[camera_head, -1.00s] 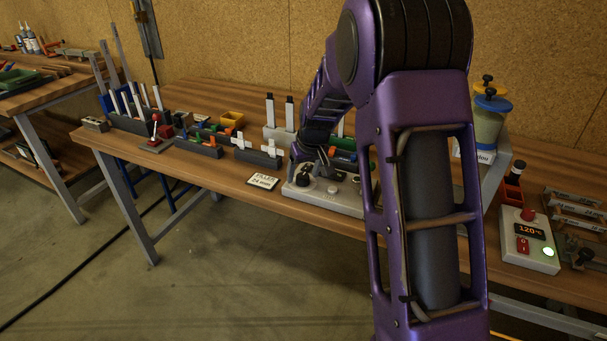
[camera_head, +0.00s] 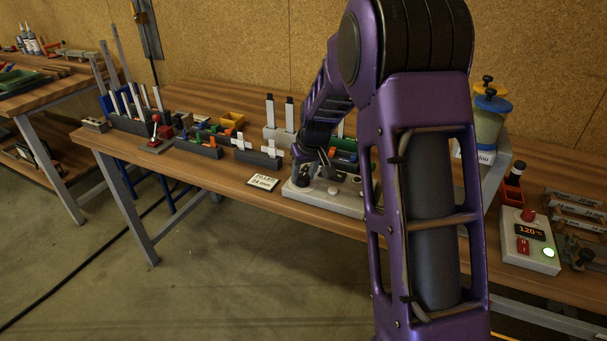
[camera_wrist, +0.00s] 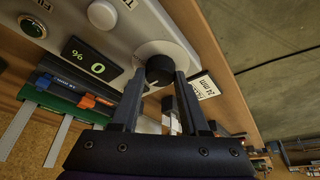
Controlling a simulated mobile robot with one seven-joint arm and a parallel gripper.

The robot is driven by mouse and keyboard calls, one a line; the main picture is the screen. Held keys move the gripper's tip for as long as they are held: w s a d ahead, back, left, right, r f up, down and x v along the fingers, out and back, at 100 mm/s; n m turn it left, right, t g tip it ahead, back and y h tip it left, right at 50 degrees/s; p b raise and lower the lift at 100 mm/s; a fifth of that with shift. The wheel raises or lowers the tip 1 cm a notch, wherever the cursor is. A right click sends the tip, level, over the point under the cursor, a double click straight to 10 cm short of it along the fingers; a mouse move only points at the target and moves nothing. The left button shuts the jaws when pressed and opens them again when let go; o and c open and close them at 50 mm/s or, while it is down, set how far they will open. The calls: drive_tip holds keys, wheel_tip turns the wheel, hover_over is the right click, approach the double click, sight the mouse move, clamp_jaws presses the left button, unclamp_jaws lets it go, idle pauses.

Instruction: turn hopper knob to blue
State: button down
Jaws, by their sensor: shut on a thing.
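A black knob (camera_wrist: 158,69) with a pale pointer line sits on a round white dial on the light control panel (camera_head: 346,205). My gripper (camera_wrist: 156,76) is shut on this knob in the wrist view, one finger on each side. In the head view my gripper (camera_head: 305,178) is down at the panel's left end and hides the knob. I see no blue mark around the dial. Two hoppers stand at the right back, one with a blue lid (camera_head: 491,104) and one with a yellow lid (camera_head: 490,88), partly behind my arm.
The panel also has a display reading 0 % (camera_wrist: 91,63), a white knob (camera_wrist: 102,14) and a green button (camera_wrist: 32,25). A filler card (camera_head: 263,182) lies left of the panel. A heater box (camera_head: 529,240) stands right. Racks of parts fill the bench left.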

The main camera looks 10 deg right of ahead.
drive_tip(key=n+y+b, duration=0.1)
drive_tip(key=n, duration=0.1)
drive_tip(key=shift+d+f+n+b, duration=0.1)
drive_tip(key=shift+d+n+b, duration=0.05)
drive_tip(key=shift+n+b, duration=0.2)
drive_tip(key=n+g+y, duration=0.1)
drive_tip(key=n, duration=0.1)
drive_tip(key=shift+n, duration=0.35)
drive_tip(key=n+g+y, duration=0.1)
drive_tip(key=n, duration=0.2)
drive_tip(key=shift+w+n, duration=0.1)
drive_tip(key=shift+n, duration=0.2)
drive_tip(key=shift+n+g+p, duration=0.4)
drive_tip(key=shift+n+p, duration=0.2)
drive_tip(key=shift+n, duration=0.6)
drive_tip(key=shift+d, duration=0.1)
drive_tip(key=shift+c, duration=2)
unclamp_jaws()
